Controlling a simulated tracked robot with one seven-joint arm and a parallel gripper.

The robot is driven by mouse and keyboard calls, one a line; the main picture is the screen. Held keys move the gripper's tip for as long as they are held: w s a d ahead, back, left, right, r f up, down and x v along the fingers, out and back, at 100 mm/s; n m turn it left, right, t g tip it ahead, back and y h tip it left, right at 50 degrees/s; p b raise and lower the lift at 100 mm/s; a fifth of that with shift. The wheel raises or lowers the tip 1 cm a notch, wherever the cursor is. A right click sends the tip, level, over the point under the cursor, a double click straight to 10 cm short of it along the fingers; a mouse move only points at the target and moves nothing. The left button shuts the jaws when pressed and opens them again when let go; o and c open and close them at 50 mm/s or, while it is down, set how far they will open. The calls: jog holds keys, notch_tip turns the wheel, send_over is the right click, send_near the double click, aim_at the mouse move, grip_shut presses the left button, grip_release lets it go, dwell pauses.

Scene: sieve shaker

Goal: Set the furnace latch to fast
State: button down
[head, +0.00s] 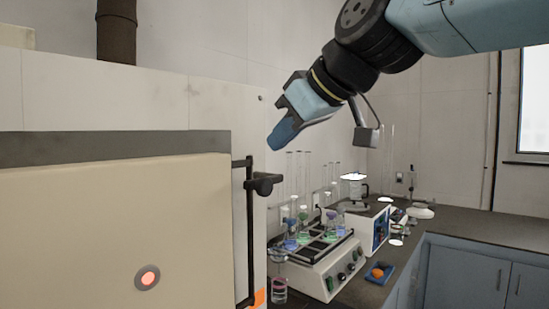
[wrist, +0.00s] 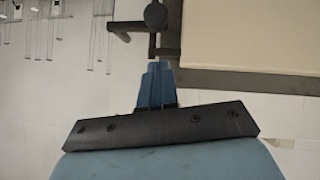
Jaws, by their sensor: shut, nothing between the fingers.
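The furnace is the large beige box (head: 90,230) at the left of the head view, with a grey top band and a lit reddish button. Its latch (head: 264,184) is a dark knob on a black vertical bar at the box's right edge. In the wrist view the round latch knob (wrist: 155,15) shows at the top, just beyond my fingertips. My gripper (head: 275,141) has blue fingers, shut and empty, above and slightly right of the latch in the head view. The fingers (wrist: 157,70) appear apart from the knob. I see no readable mark of the latch's setting.
A shaker with several flasks (head: 315,262) stands on the dark bench right of the furnace. A plain wall is behind.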

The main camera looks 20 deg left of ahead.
jog(key=v, duration=0.7)
jog(key=shift+f, duration=0.1)
jog(key=w+d+f+m+t+h, duration=0.1)
jog(key=w+d+f+m+h, duration=0.3)
jog(key=d+f, duration=0.55)
jog(key=s+d+f+m+h, duration=0.2)
jog(key=d+f+m, duration=0.3)
jog(key=d+f, duration=0.5)
jog(key=s+d+f+m+g+h, duration=0.1)
jog(key=d+f+m, duration=0.4)
jog(key=d+f, duration=0.5)
jog(key=shift+s+d+h, duration=0.5)
jog(key=shift+d+h, duration=0.25)
jog(key=shift+h, duration=0.25)
